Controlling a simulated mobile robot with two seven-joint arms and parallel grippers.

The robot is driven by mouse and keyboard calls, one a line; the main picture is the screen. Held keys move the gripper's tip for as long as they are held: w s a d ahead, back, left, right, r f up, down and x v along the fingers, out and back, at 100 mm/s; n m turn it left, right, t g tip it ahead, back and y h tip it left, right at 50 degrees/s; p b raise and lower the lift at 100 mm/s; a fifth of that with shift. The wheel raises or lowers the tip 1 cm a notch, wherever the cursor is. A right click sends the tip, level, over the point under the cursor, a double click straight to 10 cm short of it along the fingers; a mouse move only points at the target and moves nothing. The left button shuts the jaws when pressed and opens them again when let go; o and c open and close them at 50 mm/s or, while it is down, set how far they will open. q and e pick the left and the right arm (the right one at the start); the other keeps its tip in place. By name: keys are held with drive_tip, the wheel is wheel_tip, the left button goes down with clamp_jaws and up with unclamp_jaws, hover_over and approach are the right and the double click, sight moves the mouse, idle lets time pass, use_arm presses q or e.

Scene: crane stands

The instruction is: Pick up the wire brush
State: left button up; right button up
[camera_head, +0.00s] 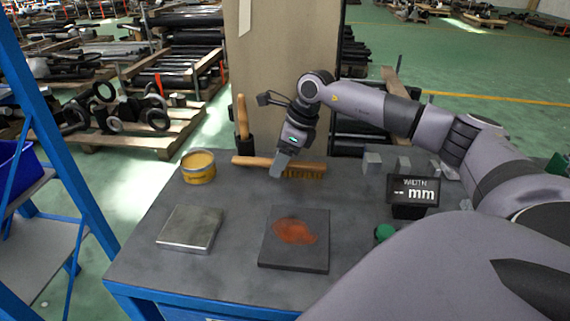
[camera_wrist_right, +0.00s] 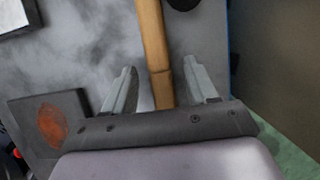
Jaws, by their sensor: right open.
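The wire brush (camera_head: 305,174) lies across the back of the grey workbench, with a long wooden handle and a strip of brownish bristles at its right part. My right gripper (camera_head: 280,163) points down at the middle of the brush, and its finger covers part of it. In the right wrist view, the wooden handle (camera_wrist_right: 154,45) runs from the top edge down between the two spread fingers of the right gripper (camera_wrist_right: 158,75). Gaps show on both sides of the wood. The bristles are hidden there. My left gripper is not in view.
On the workbench (camera_head: 240,210) are a yellow tin (camera_head: 198,167), a metal plate (camera_head: 190,228), a dark plate with a rusty patch (camera_head: 296,240), a width display (camera_head: 412,192) and small grey blocks (camera_head: 372,162). An upright wooden handle (camera_head: 241,115) stands behind. A cardboard-coloured panel (camera_head: 270,60) rises at the back.

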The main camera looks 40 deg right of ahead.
drive_tip(key=shift+w+a+f, duration=0.15)
drive_tip(key=shift+f, duration=0.4)
clamp_jaws()
drive_tip(key=shift+r, duration=0.1)
wheel_tip(320, 180, up, 20)
drive_tip(key=shift+p, duration=0.35)
drive_tip(key=c, duration=0.9)
unclamp_jaws()
